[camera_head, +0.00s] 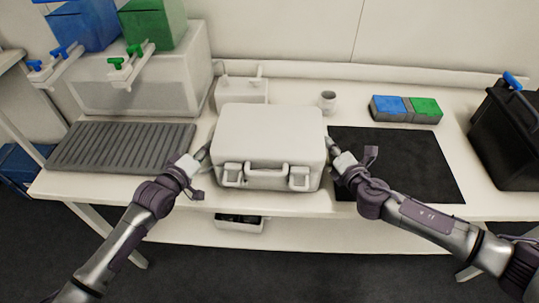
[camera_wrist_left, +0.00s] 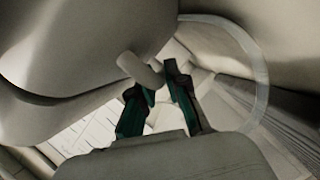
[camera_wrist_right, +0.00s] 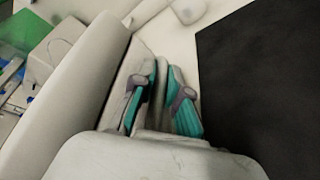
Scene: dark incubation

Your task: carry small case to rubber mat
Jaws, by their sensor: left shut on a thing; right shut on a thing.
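The small case (camera_head: 268,135) is pale grey, closed, with latches and a handle on its front. It is upright at the middle of the bench, just left of the black rubber mat (camera_head: 415,165). I cannot tell whether its base touches the benchtop. My left gripper (camera_head: 204,154) is shut on the case's left side and my right gripper (camera_head: 331,146) on its right side. In the left wrist view a pale grip part of the case (camera_wrist_left: 140,70) is by the fingers. In the right wrist view the fingers (camera_wrist_right: 160,98) close beside the case wall, with the mat (camera_wrist_right: 260,85) to the right.
A ribbed grey tray (camera_head: 120,148) lies left of the case. A white cup (camera_head: 327,101) and a box with blue and green tops (camera_head: 405,110) stand behind. A black container (camera_head: 508,135) stands right of the mat. The mat is bare.

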